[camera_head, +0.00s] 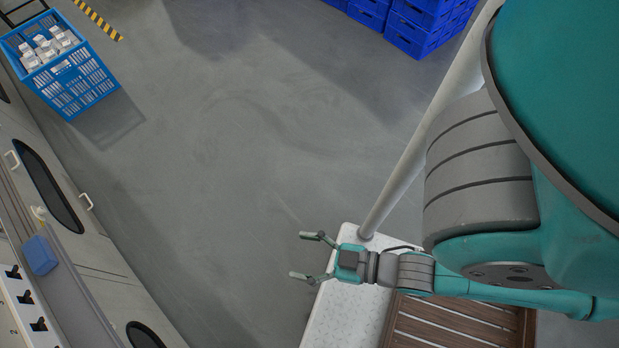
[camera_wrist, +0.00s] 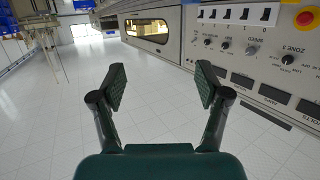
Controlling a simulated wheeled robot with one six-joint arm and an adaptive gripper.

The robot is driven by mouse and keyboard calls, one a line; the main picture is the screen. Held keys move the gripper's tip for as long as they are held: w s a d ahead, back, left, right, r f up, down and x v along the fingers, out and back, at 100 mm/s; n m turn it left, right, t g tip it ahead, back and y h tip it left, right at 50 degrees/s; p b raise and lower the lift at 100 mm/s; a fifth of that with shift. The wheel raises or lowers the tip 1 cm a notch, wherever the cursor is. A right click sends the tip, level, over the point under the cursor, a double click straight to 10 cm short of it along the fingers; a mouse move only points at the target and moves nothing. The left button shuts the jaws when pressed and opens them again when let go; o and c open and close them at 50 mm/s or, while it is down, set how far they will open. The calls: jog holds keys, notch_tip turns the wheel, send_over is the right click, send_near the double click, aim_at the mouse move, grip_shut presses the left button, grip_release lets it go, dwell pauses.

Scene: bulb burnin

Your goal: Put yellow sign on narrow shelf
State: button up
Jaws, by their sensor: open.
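My gripper (camera_head: 318,257) is open and empty, held above the floor near the white platform at the bottom of the head view. In the wrist view my gripper (camera_wrist: 160,90) shows its two dark pads spread apart with nothing between them. I cannot make out a yellow sign or a narrow shelf in either view.
A machine with switches and knobs (camera_wrist: 240,45) runs along the right of the wrist view. Its ledge (camera_head: 85,275) holds a blue block (camera_head: 39,255). A blue crate of white boxes (camera_head: 82,88) stands upper left. Blue crates (camera_head: 415,35) are stacked at the top. Open floor (camera_head: 230,130) lies between.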

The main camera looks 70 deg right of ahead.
jog(key=s+d+r+m+h, duration=0.1)
jog(key=s+d+r+h, duration=0.1)
jog(key=s+r, duration=0.1)
jog(key=shift+s+r+m, duration=0.3)
jog(key=shift+s+r, duration=0.05)
jog(key=shift+r, duration=0.5)
jog(key=shift+d, duration=0.1)
jog(key=shift+c, duration=0.2)
